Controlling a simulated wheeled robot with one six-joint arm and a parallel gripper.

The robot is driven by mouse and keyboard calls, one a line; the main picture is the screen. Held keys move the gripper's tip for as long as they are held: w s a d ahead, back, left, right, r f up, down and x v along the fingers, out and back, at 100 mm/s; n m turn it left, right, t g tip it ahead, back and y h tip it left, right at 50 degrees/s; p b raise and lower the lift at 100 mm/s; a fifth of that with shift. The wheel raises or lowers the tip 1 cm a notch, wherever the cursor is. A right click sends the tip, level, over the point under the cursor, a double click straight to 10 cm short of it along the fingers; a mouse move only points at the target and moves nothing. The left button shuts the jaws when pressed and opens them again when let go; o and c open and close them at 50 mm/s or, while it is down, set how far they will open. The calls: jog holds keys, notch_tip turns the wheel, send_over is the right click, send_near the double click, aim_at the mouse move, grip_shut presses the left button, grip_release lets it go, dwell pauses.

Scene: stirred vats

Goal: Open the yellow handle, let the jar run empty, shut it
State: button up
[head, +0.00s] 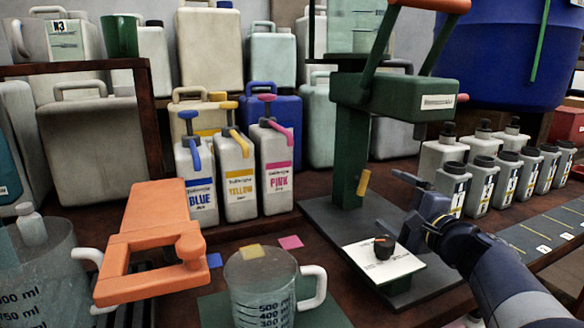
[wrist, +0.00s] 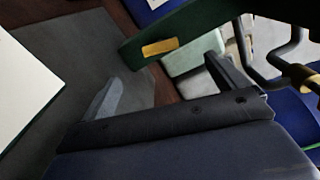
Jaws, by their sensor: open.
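A small yellow handle (head: 363,183) is on the green column (head: 349,150) of a stand right of centre. In the wrist view the yellow handle (wrist: 160,47) shows against a green bar. A jug labelled YELLOW (head: 238,180) stands between blue and pink ones, its pump topped by a yellow lever (head: 229,106). A clear measuring jar (head: 262,295) with a white handle stands at the front; its contents are hard to tell. My gripper (head: 388,200) is open and empty, just right of the column's yellow handle and apart from it. The wrist view shows its fingers (wrist: 163,70) spread.
A white panel with a black knob (head: 383,248) lies on the stand's base, below my gripper. An orange clamp-like piece (head: 150,240) is at the left, near another measuring jug (head: 40,270). Several small bottles (head: 485,180) stand in rows at the right. A blue vat (head: 500,55) is behind them.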

aim_at(366, 183)
jog(key=b+x, duration=0.1)
jog(key=x, duration=0.7)
jog(key=shift+w+a+f, duration=0.1)
jog(key=shift+w, duration=0.15)
jog(key=shift+r+m+p, duration=0.35)
jog(key=shift+m+p, duration=0.25)
jog(key=m+p, duration=0.6)
jog(key=p, duration=0.3)
jog(key=shift+m, duration=0.4)
jog(key=m+p, duration=0.3)
jog(key=p, duration=0.3)
jog(key=shift+s+m, duration=0.1)
jog(key=shift+m, duration=0.2)
jog(key=m+p, duration=0.3)
jog(key=p, duration=0.3)
jog(key=shift+m, duration=0.4)
jog(key=v, duration=0.7)
jog(key=shift+r, duration=0.1)
jog(key=shift+s+r, duration=0.2)
jog(key=shift+r, duration=0.05)
jog(key=shift+r, duration=0.1)
